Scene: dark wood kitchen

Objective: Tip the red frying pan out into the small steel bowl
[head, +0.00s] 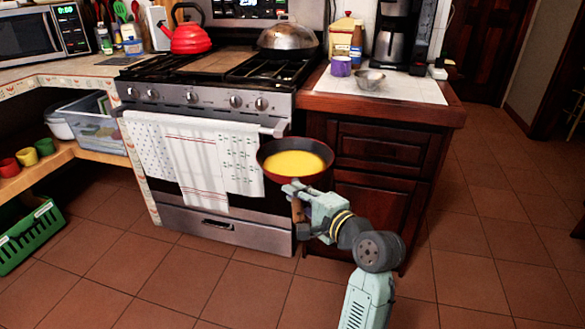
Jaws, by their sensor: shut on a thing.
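The red frying pan (263,172) is held level in the air in front of the stove's right edge and the wooden cabinet. Yellow contents (293,163) cover its inside floor. My gripper (293,192) is shut at the near side of the pan, on its handle, which it partly hides. The small steel bowl (369,79) stands upright on the white tiled counter, above and to the right of the pan in the picture. The pan is apart from the bowl. The inside of the bowl is too small to make out.
A purple cup (341,67) stands close left of the bowl, with a coffee maker (402,35) behind it. The counter's front (405,95) is clear. The stove (210,95) carries a red kettle (187,38) and a domed lid (287,38). Towels hang on the oven door.

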